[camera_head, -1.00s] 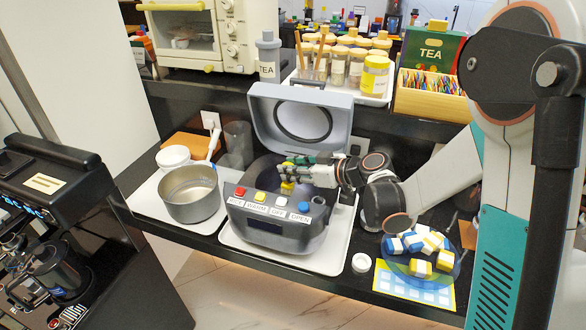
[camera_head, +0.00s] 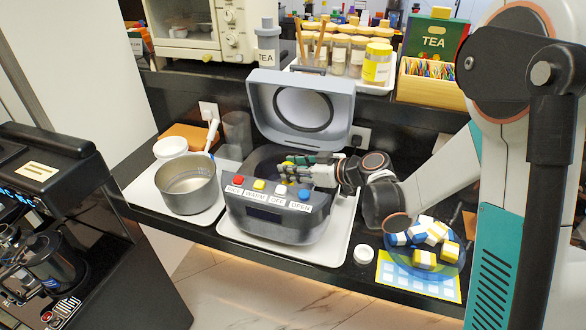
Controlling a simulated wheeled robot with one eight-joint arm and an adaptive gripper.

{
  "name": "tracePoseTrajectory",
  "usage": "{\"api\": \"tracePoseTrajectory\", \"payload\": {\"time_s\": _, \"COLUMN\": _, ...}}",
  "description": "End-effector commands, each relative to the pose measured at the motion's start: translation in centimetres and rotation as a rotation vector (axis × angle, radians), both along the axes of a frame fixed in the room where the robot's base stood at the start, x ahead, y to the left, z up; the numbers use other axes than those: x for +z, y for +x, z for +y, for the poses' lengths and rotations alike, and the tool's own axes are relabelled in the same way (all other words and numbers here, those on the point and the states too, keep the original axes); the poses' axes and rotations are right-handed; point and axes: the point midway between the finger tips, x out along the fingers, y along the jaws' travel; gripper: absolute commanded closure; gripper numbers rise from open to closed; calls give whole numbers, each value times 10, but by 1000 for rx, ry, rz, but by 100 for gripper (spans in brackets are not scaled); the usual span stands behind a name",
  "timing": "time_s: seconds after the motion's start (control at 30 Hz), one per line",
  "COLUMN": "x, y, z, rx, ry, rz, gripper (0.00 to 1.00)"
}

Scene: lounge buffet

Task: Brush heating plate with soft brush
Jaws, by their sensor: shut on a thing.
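The grey rice cooker (camera_head: 280,215) stands on a white tray with its lid (camera_head: 303,110) raised. Its front has red, yellow, white and blue buttons with labels such as WARM, OFF and OPEN. My gripper (camera_head: 298,165) is at the cooker's open mouth, reaching in from the right. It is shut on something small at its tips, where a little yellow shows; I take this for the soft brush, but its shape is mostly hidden. The heating plate is inside the cooker, hidden behind the front wall and my gripper.
A blue plate (camera_head: 459,262) with sponge-like blocks and a small white cup (camera_head: 364,254) are at right. A shelf behind carries jars and a tea box (camera_head: 433,38). The raised lid stands close behind my gripper.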

Motion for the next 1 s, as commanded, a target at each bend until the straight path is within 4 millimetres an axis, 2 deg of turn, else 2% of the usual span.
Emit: {"api": "tracePoseTrajectory", "payload": {"time_s": 1.0, "x": -12, "y": 0, "z": 0, "rx": 0, "ry": 0, "rz": 0, "gripper": 100}}
